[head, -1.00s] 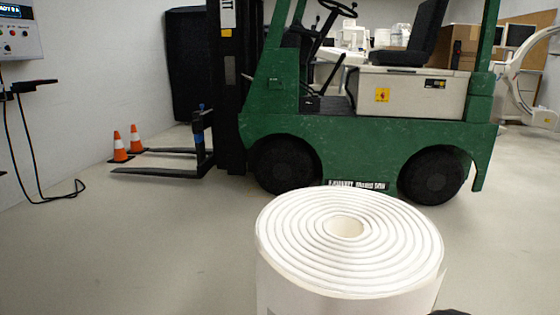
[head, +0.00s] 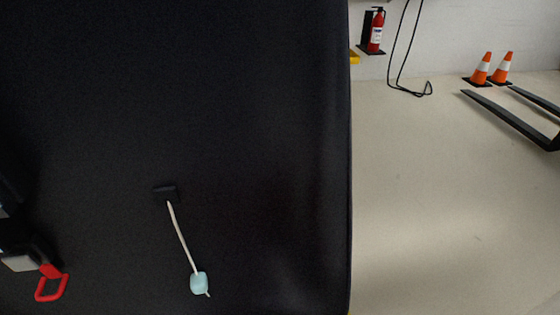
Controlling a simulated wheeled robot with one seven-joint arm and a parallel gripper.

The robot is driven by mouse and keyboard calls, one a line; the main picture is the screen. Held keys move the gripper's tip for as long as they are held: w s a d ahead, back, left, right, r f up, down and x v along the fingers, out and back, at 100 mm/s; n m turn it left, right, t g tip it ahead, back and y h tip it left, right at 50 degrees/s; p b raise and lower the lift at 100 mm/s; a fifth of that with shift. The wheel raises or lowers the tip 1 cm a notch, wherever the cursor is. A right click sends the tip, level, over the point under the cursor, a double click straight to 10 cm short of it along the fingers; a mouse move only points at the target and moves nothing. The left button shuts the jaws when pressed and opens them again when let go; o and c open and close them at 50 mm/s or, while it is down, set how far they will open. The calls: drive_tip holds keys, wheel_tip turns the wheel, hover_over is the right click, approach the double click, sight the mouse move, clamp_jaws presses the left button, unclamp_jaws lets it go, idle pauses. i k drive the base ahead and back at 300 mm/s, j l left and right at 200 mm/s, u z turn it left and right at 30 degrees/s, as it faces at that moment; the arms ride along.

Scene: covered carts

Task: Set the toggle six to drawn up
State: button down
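A pale blue toggle (head: 199,283) hangs low on the front of a black cover (head: 260,120) in the head view. A thin whitish cord (head: 180,235) runs up and left from it to a small dark tab (head: 165,193) on the cover. The cord slants and looks extended. I see no number on the toggle, so I cannot tell whether it is toggle six. I cannot make out my gripper in this view.
A red loop (head: 51,286) with a grey and dark fitting sits at the lower left. Two orange cones (head: 482,70), dark forks (head: 515,122) and a fire extinguisher (head: 376,32) are farther back.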

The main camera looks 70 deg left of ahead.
sight(198, 285)
drive_tip(key=u, duration=3.3)
